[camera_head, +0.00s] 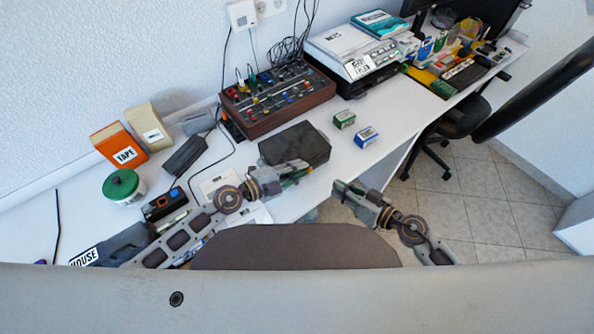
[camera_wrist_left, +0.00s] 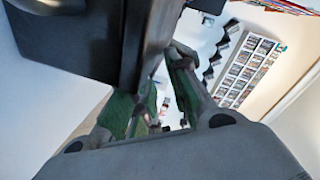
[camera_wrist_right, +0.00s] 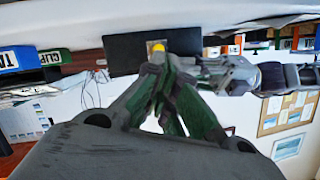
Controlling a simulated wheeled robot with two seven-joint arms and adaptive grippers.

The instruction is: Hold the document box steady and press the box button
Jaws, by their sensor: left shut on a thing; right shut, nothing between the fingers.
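The document box (camera_head: 295,144) is a dark grey block at the front edge of the table in the head view. My left gripper (camera_head: 304,168) is at its near side, shut on the box, which fills the upper part of the left wrist view (camera_wrist_left: 105,40). In the right wrist view the box (camera_wrist_right: 122,52) shows a round yellow button (camera_wrist_right: 157,48) on a small lighter plate. My right gripper (camera_head: 339,186) is shut and empty, right of and nearer than the box. Its fingertips (camera_wrist_right: 165,62) line up just below the button in that view; contact cannot be told.
A control panel with knobs (camera_head: 275,98) stands behind the box. Small green (camera_head: 344,119) and blue (camera_head: 366,136) cartons lie to its right. An orange tape box (camera_head: 118,146) and a green-lidded jar (camera_head: 122,187) stand at left.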

